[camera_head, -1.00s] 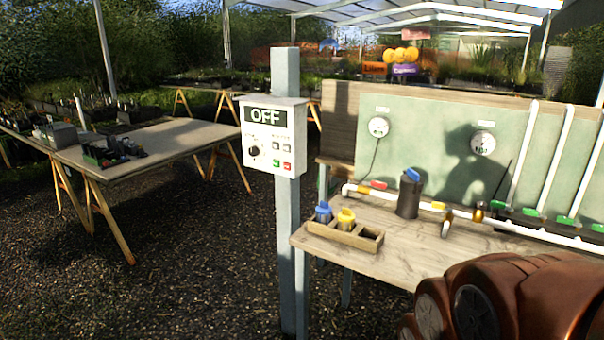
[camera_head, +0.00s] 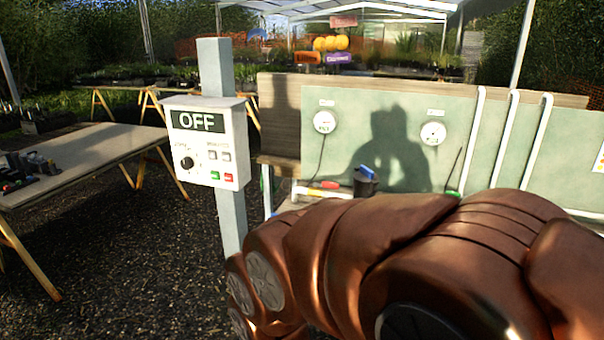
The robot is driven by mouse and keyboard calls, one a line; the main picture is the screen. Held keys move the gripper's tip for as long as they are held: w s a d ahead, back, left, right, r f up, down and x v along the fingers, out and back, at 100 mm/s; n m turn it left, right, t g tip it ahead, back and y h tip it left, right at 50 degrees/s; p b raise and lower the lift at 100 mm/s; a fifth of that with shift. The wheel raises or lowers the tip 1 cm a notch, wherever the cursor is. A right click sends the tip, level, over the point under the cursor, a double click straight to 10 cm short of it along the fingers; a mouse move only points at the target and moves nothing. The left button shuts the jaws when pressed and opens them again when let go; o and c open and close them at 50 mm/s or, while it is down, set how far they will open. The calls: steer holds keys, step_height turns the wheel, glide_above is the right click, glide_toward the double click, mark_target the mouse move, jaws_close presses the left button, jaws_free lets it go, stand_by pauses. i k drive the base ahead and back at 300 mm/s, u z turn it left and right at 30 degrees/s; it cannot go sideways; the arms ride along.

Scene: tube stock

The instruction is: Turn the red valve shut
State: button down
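The red valve handle (camera_head: 329,184) shows small on the white pipe (camera_head: 302,190) at the back left of the workbench, just left of a dark canister with a blue top (camera_head: 366,181). The handle appears to lie along the pipe, but it is too small to tell exactly. My copper-coloured arm fills the lower right and hides most of the bench top and the pipe run. My gripper is out of the picture.
A control box reading OFF (camera_head: 207,140) hangs on a grey post (camera_head: 216,70) left of the bench. A green panel (camera_head: 345,150) with two round gauges (camera_head: 325,122) (camera_head: 433,133) stands behind it. A side table (camera_head: 95,150) is at left; gravel lies between.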

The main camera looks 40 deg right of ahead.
mark_target(331, 185)
steer(key=z, duration=0.35)
steer(key=i, duration=1.45)
steer(key=z, duration=0.25)
